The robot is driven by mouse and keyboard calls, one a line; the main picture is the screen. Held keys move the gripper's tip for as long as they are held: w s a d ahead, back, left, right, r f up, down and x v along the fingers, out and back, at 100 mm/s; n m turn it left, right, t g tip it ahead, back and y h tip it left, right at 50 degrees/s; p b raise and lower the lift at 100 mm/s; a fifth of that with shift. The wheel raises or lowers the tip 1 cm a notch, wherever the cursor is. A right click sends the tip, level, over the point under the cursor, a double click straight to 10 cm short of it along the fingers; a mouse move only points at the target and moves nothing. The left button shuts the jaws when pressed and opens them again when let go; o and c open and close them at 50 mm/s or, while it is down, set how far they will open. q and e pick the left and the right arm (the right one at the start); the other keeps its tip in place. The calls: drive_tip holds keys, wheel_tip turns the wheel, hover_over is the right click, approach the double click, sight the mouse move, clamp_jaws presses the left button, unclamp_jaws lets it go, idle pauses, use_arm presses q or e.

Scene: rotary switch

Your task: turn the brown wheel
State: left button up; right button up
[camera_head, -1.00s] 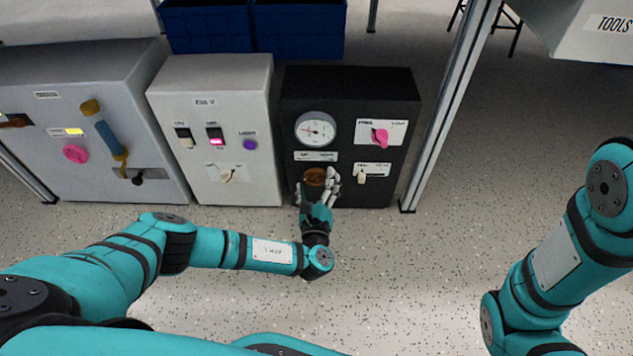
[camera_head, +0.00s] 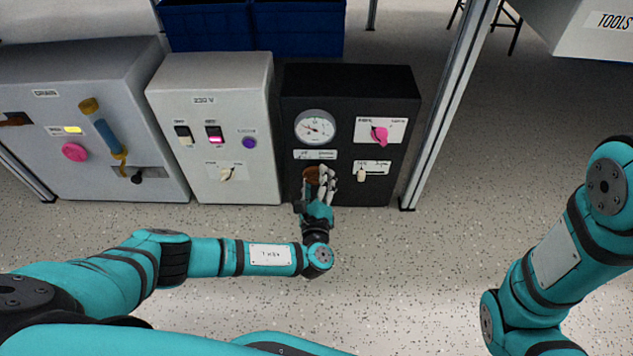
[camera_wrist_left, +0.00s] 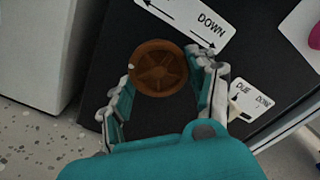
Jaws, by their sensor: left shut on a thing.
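The brown wheel (camera_head: 312,174) is a small round spoked knob on the front of the black box (camera_head: 346,90), below the gauge and a label plate. My left gripper (camera_head: 320,184) is at the wheel, its fingers shut on the rim. In the left wrist view the wheel (camera_wrist_left: 159,68) sits between the two fingers (camera_wrist_left: 162,82), one at its left side and one at its right. The wrist looks rolled relative to the box. My right arm shows at the right, but its gripper is out of view.
A round gauge (camera_head: 315,127), a pink knob (camera_head: 379,135) and a small white switch (camera_head: 361,174) share the black panel. The white box (camera_head: 216,110) stands close on the left. A metal post (camera_head: 450,105) rises on the right. The floor in front is clear.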

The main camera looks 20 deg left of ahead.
use_arm(q)
drive_tip(key=n+b, duration=0.1)
drive_tip(key=n, duration=0.2)
drive_tip(key=shift+f, duration=0.1)
drive_tip(key=shift+n+b, duration=0.65)
drive_tip(key=shift+n, duration=0.95)
drive_tip(key=shift+r, duration=0.2)
drive_tip(key=o, duration=1.2)
drive_tip(key=shift+d, duration=0.1)
drive_tip(key=v, duration=0.7)
drive_tip(key=shift+s, duration=0.25)
